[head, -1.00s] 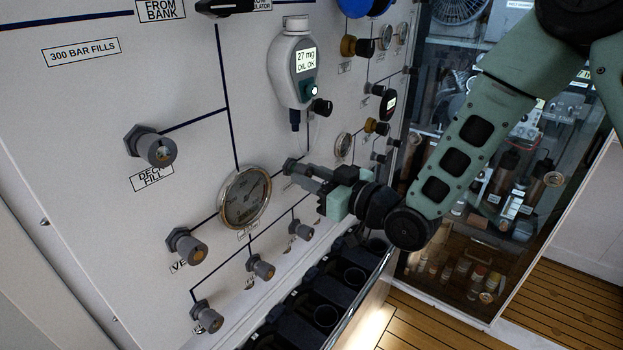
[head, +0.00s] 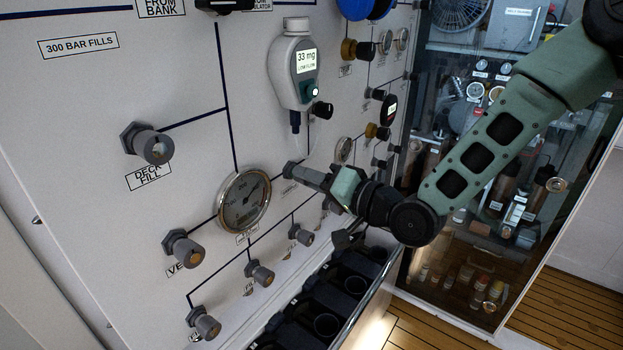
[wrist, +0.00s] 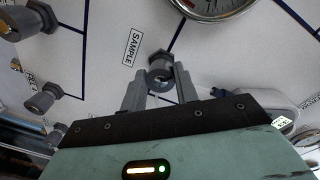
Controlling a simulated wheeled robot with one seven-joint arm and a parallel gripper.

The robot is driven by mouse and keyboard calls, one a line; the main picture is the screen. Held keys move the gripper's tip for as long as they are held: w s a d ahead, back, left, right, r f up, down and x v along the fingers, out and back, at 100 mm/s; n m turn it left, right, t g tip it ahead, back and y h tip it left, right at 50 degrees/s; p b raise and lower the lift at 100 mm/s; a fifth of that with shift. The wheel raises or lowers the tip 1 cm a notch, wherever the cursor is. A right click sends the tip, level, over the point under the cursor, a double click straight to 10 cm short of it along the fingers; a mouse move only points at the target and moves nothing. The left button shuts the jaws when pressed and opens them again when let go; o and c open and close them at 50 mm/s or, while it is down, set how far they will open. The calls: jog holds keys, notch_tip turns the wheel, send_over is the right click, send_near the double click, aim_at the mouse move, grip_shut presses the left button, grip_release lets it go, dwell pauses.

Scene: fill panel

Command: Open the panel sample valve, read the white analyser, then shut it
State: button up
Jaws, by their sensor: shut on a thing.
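The sample valve (wrist: 160,63) is a grey knob on a hex collar, beside the SAMPLE label (wrist: 132,47) in the wrist view. My gripper (wrist: 160,84) is shut on this knob, one finger on each side. In the head view the valve's collar (head: 289,168) shows at the tips of my gripper (head: 308,176), which hides most of the knob. The white analyser (head: 291,72) hangs on the panel above. Its lit screen (head: 306,60) reads 33 mg; the smaller line looks like LOW FLOW but is hard to read.
A round gauge (head: 244,201) is left of my gripper. Other grey knobs stick out at deck fill (head: 153,146), vent (head: 186,250) and below. A rack of dark cylinder slots (head: 327,325) with a rail lies under the panel. A glass cabinet (head: 480,180) stands right.

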jog(key=m+p, duration=0.2)
jog(key=m, duration=0.7)
jog(key=shift+r+m+g, duration=0.1)
jog(key=shift+m+g, duration=0.2)
jog(key=shift+m, duration=0.1)
dwell(0.4)
jog(key=o, duration=1)
jog(key=shift+c, duration=0.2)
